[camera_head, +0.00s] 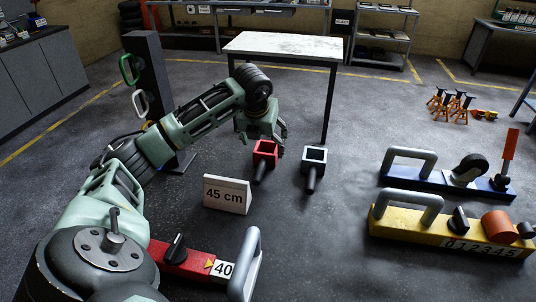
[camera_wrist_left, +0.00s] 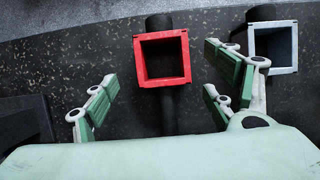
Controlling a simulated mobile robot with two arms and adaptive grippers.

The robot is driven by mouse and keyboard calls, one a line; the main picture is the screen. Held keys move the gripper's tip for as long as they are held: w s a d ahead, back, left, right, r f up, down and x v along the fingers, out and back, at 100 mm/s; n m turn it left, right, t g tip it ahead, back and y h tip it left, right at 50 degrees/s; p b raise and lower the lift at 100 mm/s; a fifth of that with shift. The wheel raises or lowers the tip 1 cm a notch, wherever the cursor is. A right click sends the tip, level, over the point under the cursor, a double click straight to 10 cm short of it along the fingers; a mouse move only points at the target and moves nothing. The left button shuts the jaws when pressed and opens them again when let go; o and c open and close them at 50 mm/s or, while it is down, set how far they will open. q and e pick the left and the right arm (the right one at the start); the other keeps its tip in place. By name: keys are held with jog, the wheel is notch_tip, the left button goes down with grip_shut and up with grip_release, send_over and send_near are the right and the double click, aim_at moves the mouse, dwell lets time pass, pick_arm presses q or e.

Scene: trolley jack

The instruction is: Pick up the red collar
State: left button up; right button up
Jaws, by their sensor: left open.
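The red collar (camera_head: 264,150) is a square, open-topped red box with a dark handle, standing on the floor in the head view. A similar white-rimmed collar (camera_head: 314,156) stands to its right. My left gripper (camera_head: 264,135) hangs over the red collar. In the left wrist view, the red collar (camera_wrist_left: 162,58) lies between the spread green fingers, ahead of the gripper body, with no finger seen touching it. The white-rimmed collar (camera_wrist_left: 272,48) is just beyond the right-hand fingers. My right gripper is not in view.
A "45 cm" sign (camera_head: 227,194) stands in front of the red collar. A red jack marked 40 (camera_head: 184,258) is nearer. Blue (camera_head: 432,181) and yellow (camera_head: 405,226) jacks lie right. A white-topped table (camera_head: 284,46) stands behind.

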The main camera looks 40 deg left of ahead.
aim_at(266, 150)
pick_arm(q)
jog(key=x, duration=0.2)
jog(key=p+x, duration=0.1)
jog(key=x, duration=0.1)
jog(key=shift+s+d+f, duration=0.1)
jog(key=shift+d, duration=0.15)
jog(key=shift+w+a+f, duration=0.15)
jog(key=shift+w+f, duration=0.1)
jog(key=shift+f, duration=0.25)
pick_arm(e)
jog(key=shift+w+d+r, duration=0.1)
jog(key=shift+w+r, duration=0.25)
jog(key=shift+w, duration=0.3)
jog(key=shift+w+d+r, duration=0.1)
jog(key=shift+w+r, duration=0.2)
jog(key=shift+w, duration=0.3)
pick_arm(q)
jog(key=shift+c, duration=0.5)
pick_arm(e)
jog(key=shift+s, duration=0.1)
pick_arm(q)
jog(key=c, duration=0.6)
jog(key=shift+r, duration=0.1)
jog(key=c, duration=1.1)
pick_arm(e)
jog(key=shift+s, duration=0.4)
